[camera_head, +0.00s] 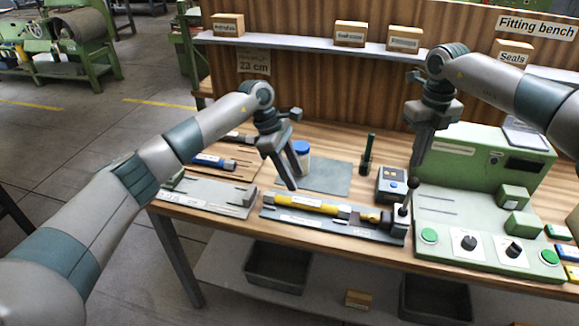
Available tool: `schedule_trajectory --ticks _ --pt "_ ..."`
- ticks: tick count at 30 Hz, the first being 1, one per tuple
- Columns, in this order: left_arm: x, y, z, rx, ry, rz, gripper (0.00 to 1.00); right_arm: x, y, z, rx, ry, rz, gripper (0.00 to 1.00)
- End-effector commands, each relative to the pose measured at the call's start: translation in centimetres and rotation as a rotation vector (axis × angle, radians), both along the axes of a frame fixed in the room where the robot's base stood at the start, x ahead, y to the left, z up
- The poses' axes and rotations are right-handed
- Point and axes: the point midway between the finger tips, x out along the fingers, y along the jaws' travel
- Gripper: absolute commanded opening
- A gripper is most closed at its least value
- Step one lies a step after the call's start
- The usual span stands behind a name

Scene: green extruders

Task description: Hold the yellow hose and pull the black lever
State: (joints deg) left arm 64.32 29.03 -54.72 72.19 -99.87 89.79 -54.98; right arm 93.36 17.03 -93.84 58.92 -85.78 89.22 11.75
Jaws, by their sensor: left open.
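The yellow hose (310,205) lies lengthwise on a dark grey base plate (285,217) near the front of the bench. Its right end lies toward a brass fitting (370,216) and a grey block (398,224). The black lever (408,194) stands up from that block, slightly tilted, with a ball knob on top. My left gripper (293,180) is open and points down just above and behind the hose, apart from it as far as I can tell. My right gripper (419,163) hangs above and behind the lever, apart from it; its finger gap does not show clearly.
A green machine (475,155) with a control panel (440,248) fills the right side. A blue-grey box (391,184), dark green upright tool (367,155) and blue-lidded jar (302,155) stand behind the hose. Another plate (215,195) lies left. A shelf (290,40) crosses the back.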

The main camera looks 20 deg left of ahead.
Motion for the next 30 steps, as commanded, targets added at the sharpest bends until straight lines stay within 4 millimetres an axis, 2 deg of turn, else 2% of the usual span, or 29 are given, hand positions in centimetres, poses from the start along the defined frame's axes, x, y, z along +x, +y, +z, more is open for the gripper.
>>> schedule_trajectory --ticks 9,15,21,30 --pt "-0.1 -2.0 -4.7 -0.001 0.002 -0.002 0.45 0.0 0.0 0.0 0.0 0.0 0.0 0.0" --pt "-0.1 -3.0 -7.1 0.0 0.002 0.0 0.45 0.0 0.0 0.0 0.0 0.0 0.0 0.0" --pt "0.0 -3.5 -8.3 0.0 0.0 0.0 0.45 0.0 0.0 0.0 0.0 0.0 0.0 0.0" --pt "0.0 -3.5 -8.5 0.0 0.0 -0.001 0.45 0.0 0.0 0.0 0.0 0.0 0.0 0.0"
